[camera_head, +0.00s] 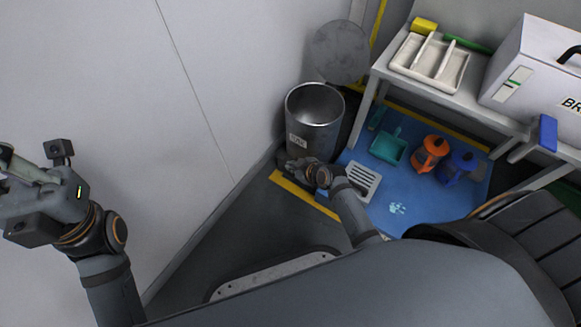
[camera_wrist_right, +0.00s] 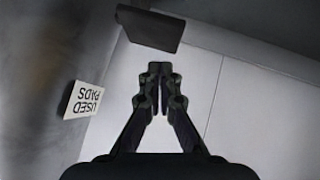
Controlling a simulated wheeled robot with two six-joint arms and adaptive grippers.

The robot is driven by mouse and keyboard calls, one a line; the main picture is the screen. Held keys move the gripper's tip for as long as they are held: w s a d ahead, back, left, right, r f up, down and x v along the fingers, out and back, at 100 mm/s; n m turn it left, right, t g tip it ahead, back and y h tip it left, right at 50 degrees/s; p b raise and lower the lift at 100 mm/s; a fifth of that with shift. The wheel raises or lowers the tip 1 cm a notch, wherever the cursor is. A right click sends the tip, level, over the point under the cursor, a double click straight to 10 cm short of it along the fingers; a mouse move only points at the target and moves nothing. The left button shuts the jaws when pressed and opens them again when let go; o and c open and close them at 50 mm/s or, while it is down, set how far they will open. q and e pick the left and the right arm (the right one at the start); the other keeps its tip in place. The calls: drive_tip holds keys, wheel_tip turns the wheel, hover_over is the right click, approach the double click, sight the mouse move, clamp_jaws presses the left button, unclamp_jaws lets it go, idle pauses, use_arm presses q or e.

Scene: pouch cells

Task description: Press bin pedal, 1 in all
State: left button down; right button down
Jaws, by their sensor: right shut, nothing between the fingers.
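The grey metal bin (camera_head: 314,108) stands against the wall with a white label on its front. Its round lid (camera_head: 340,52) is raised behind the open mouth. My right gripper (camera_head: 290,165) is low at the bin's front base. In the right wrist view its fingers (camera_wrist_right: 160,88) are shut and empty. A dark block (camera_wrist_right: 150,28), which looks like the pedal, lies beyond the fingertips; I cannot tell whether they touch. The bin's label (camera_wrist_right: 83,100), reading "USED PADS", shows at left. My left gripper (camera_head: 30,195) is by the left wall, its fingertips unclear.
A blue mat (camera_head: 420,205) right of the bin holds a teal dustpan (camera_head: 388,147), an orange jug (camera_head: 430,153) and a blue jug (camera_head: 457,167). A bench with a white tray (camera_head: 398,58) and a white box (camera_head: 530,65) stands above. Yellow tape (camera_head: 305,197) marks the floor.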

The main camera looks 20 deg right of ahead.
drive_tip(key=p+v, duration=0.3)
drive_tip(key=v, duration=0.5)
drive_tip(key=shift+d+p, duration=0.4)
drive_tip(key=shift+r, duration=0.1)
